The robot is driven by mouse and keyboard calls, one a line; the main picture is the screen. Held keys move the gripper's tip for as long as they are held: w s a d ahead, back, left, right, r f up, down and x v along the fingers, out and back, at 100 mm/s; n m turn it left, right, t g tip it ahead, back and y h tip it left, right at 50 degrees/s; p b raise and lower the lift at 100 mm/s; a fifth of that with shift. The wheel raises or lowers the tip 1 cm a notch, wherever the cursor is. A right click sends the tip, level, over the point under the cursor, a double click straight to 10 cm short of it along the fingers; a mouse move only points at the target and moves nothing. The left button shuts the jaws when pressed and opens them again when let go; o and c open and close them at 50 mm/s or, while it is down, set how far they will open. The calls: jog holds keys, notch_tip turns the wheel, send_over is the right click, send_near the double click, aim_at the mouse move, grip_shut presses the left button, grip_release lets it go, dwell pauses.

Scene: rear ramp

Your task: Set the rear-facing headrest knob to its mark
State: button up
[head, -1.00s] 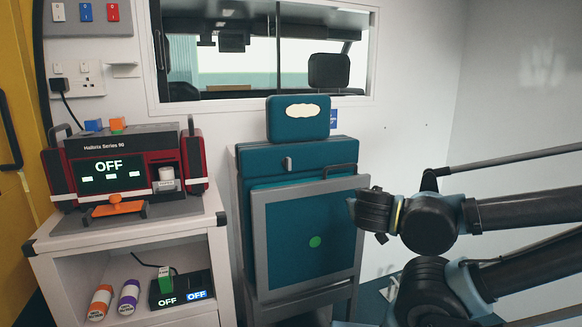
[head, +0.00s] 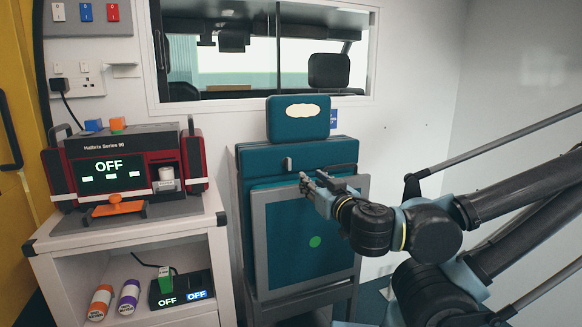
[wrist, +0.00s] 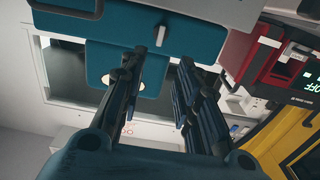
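The teal headrest (head: 298,118) with a cream oval patch tops the rear-facing seat's backrest (head: 262,155). A small grey lever-like knob (head: 287,163) sits on the upper backrest, upright or nearly so. My gripper (head: 306,181) is just right of and below the knob in the head view, apart from it. In the wrist view, its two fingers (wrist: 158,70) are spread with nothing between them. There the headrest (wrist: 105,65) appears below the backrest (wrist: 195,30), and what looks like the knob (wrist: 160,36) shows near the left fingertip. I cannot make out a mark by the knob.
A grey-framed teal panel (head: 262,235) with a green dot stands in front of the seat. A dark handle (head: 340,168) is on the backrest, partly behind my gripper. A red device (head: 125,165) reading OFF sits on a white cabinet (head: 130,236) at left. A window (head: 205,75) is behind.

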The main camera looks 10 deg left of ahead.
aim_at(290, 164)
jog(key=shift+x, duration=8.5)
jog(key=shift+d, duration=0.15)
jog(key=shift+c, duration=0.2)
grip_shut()
